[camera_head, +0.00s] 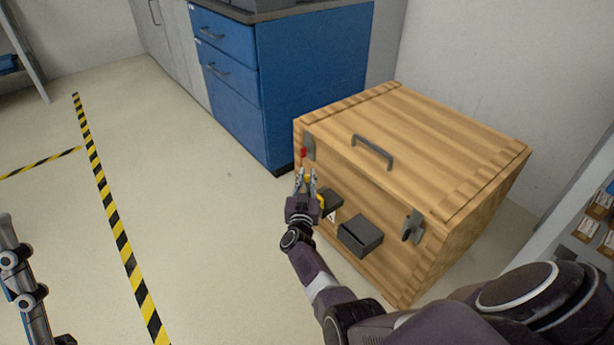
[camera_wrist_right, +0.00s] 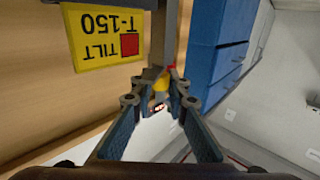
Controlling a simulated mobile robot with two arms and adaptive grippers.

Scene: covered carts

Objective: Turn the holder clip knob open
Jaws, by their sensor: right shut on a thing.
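A wooden crate (camera_head: 440,140) stands on the floor with a grey handle on its lid. A metal clip (camera_head: 308,147) with a red part is at its front left edge, and a second clip (camera_head: 412,226) is at the front right. My right gripper (camera_head: 306,174) is just below the left clip. In the right wrist view, my gripper's fingertips (camera_wrist_right: 163,80) are shut on a small yellow piece (camera_wrist_right: 160,84), apparently the knob, partly hidden by the fingers. A grey strip and a red bit lie just beyond. Part of my left arm or gripper (camera_head: 20,285) shows at the left edge.
A yellow TILT T-150 label (camera_wrist_right: 105,38) is beside my right gripper. A dark box (camera_head: 360,236) juts from the crate's front. A blue drawer cabinet (camera_head: 312,75) stands behind. Shelving (camera_head: 590,215) is at the right. The floor left of the crate is clear.

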